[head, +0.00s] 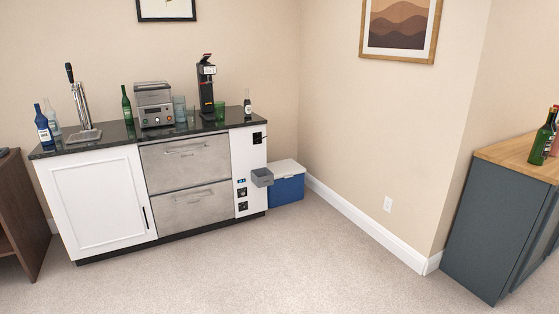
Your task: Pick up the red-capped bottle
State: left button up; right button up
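Neither of my grippers is in view. No bottle shows a clearly red cap at this size. At the right edge of the head view, a green bottle (541,146) stands on the wooden top of a dark grey cabinet (488,215). Reddish parts show at its top and beside it, but I cannot tell whether they are a cap, a label or another bottle. On the black bar counter (113,136) at the left stand a blue bottle (43,127), a clear bottle (53,118), a green bottle (127,106) and a small dark-topped bottle (247,104).
The counter also holds a beer tap (79,108), a steel appliance (154,105), a black dispenser (206,88) and glasses. A blue cooler (287,188) stands beside the bar. A brown wooden unit (22,215) is at far left. The carpet (300,265) in front is clear.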

aim_at(247, 103)
jog(key=i, duration=1.65)
jog(key=i+u, duration=0.15)
jog(key=i, duration=0.35)
jog(key=i+l+u, duration=0.15)
jog(key=i, duration=0.35)
jog(key=i+l+u, duration=0.2)
jog(key=i, duration=0.3)
